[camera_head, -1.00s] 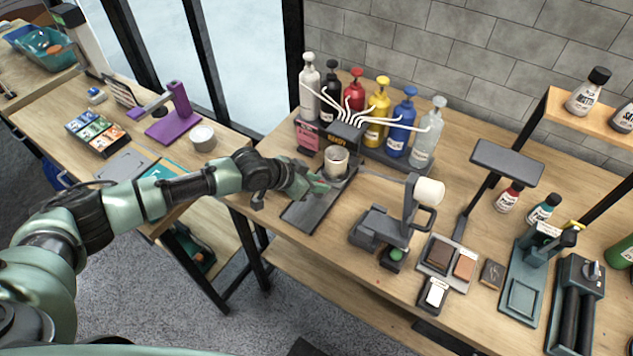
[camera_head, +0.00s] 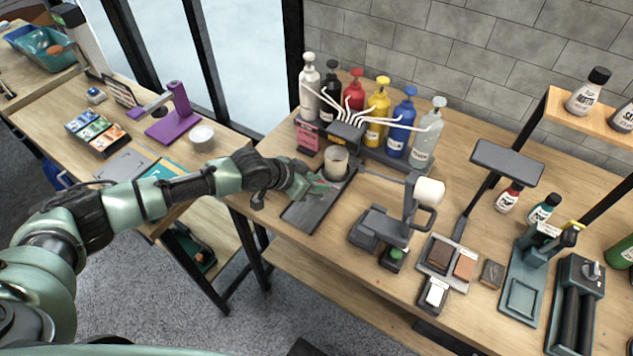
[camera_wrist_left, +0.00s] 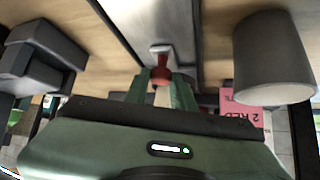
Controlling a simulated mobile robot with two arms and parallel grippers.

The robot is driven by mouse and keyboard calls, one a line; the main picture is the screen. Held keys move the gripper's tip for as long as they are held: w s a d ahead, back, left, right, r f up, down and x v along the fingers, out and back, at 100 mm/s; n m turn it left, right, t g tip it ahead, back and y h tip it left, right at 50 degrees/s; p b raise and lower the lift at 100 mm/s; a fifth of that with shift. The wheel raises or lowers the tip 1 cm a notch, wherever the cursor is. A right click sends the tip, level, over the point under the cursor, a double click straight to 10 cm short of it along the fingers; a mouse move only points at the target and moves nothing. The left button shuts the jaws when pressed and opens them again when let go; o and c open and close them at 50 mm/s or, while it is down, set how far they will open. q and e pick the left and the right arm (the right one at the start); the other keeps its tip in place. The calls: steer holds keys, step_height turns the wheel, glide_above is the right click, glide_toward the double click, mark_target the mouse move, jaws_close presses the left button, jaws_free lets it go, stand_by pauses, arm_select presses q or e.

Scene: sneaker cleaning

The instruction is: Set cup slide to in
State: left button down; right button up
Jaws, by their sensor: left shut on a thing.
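The cup slide is a long dark track (camera_head: 304,212) on the workbench, running from the front edge back toward the pump nozzles. A pale cup (camera_head: 335,163) stands upright at its back end, just in front of the nozzles. The cup also shows at the right of the left wrist view (camera_wrist_left: 272,60). My left gripper (camera_head: 322,187) is over the track, just in front of the cup. My right gripper is out of view.
Several coloured pump bottles (camera_head: 377,112) stand behind the cup, with white tubes fanning from a dark nozzle block (camera_head: 346,137). A grey device with a white roller (camera_head: 429,191) stands right of the track. A white round tin (camera_head: 202,137) is on the left table.

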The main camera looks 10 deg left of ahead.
mark_target(331, 173)
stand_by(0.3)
arm_select(q)
steer(key=shift+w+d+f+b, duration=0.1)
steer(key=shift+w+b, duration=0.2)
steer(key=shift+b, duration=0.1)
steer(key=w+b, duration=0.1)
steer(key=w+d+b, duration=0.1)
steer(key=w, duration=0.1)
steer(key=shift+w+d+b, duration=0.1)
steer(key=shift+w+b, duration=0.1)
steer(key=shift+b, duration=0.1)
steer(key=shift+r, duration=0.3)
steer(key=c, duration=1.2)
jaws_free()
steer(key=shift+c, duration=0.2)
steer(key=shift+w, duration=0.1)
